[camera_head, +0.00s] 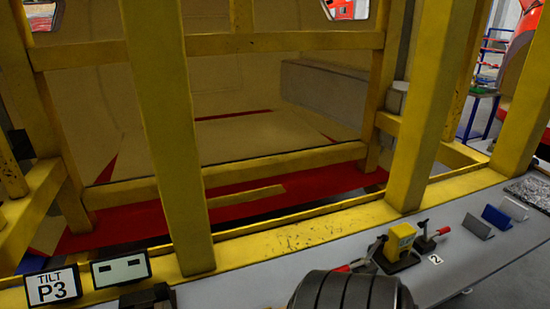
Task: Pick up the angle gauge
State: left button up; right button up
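A small yellow box-shaped device (401,240) on a black base stands on the grey ledge at the lower right, beside a tag marked "2". It may be the angle gauge, but it is too small to tell for sure. Neither of my grippers can be made out in the head view.
Yellow posts and rails (170,140) stand in front. Black clamp-like tools with red handles (428,240) flank the yellow device. Blue (497,217), grey (478,227) and white (514,209) pieces stand farther right. A "TILT P3" sign (53,288) and a display (121,269) are at lower left. A dark ribbed cylinder (350,292) covers part of the ledge.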

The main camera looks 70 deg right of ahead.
aim_at(401, 236)
jog(key=k+l, duration=0.1)
jog(key=k+l+z, duration=0.15)
jog(key=z, duration=0.2)
jog(key=k+l+z, duration=0.3)
jog(key=l+z, duration=0.1)
jog(key=z, duration=1.8)
jog(key=l+u, duration=0.1)
jog(key=l, duration=0.7)
